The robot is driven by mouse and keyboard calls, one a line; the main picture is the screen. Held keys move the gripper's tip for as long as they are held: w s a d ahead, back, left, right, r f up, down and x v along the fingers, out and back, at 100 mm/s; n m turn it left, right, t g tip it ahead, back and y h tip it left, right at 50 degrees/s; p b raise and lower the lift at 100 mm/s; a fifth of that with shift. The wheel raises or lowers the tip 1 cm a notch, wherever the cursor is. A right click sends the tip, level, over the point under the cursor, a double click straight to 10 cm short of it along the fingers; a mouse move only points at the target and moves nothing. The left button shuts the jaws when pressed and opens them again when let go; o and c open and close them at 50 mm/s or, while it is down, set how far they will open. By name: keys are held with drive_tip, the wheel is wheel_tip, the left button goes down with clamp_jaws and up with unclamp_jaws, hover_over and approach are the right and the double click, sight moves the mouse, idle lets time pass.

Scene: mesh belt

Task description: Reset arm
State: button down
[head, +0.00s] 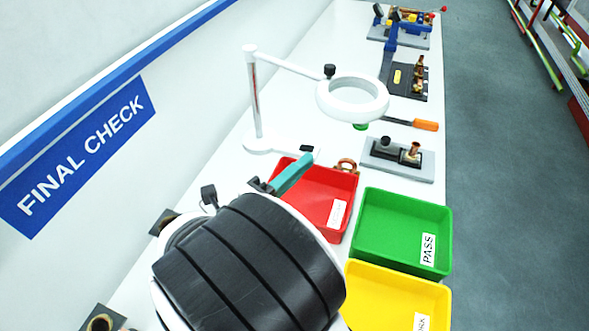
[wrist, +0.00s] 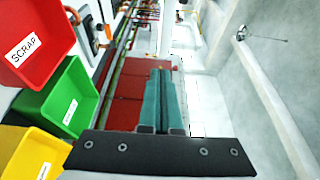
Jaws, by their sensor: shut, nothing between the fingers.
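My gripper (head: 306,160) has teal fingers that are shut with nothing between them. In the head view it shows past my dark arm link, overlapping the left rim of the red bin (head: 338,223); its height above the bin is hard to tell. In the wrist view the closed fingers (wrist: 161,74) point away from the camera, over the floor side of the scene. The red bin (wrist: 40,20), labelled SCRAP, lies left of them in that view. My arm link hides part of the bench in the head view.
A green PASS bin (head: 400,218) and a yellow bin (head: 388,298) stand beside the red one. A white ring magnifier (head: 352,112) stands behind on the white bench. Fixtures, including a grey one with copper parts (head: 398,172), and an orange-handled tool (head: 424,125) lie farther back.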

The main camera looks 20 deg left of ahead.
drive_tip(key=w+d+n+g+y, duration=0.2)
drive_tip(key=w+n+g+y, duration=0.35)
drive_tip(key=y, duration=0.35)
drive_tip(key=s+d+f+n+g, duration=0.1)
drive_tip(key=s+d+n+g, duration=0.2)
drive_tip(key=s, duration=0.6)
drive_tip(key=s+d+f+n+g, duration=0.2)
drive_tip(key=s+d+n+g, duration=0.2)
drive_tip(key=s+d, duration=0.4)
drive_tip(key=s+d+f+n+g+h, duration=0.1)
drive_tip(key=s+d+n+g, duration=0.3)
drive_tip(key=s, duration=0.6)
drive_tip(key=shift+d+f+g, duration=0.35)
drive_tip(key=shift+d+f, duration=0.3)
drive_tip(key=shift+d, duration=0.45)
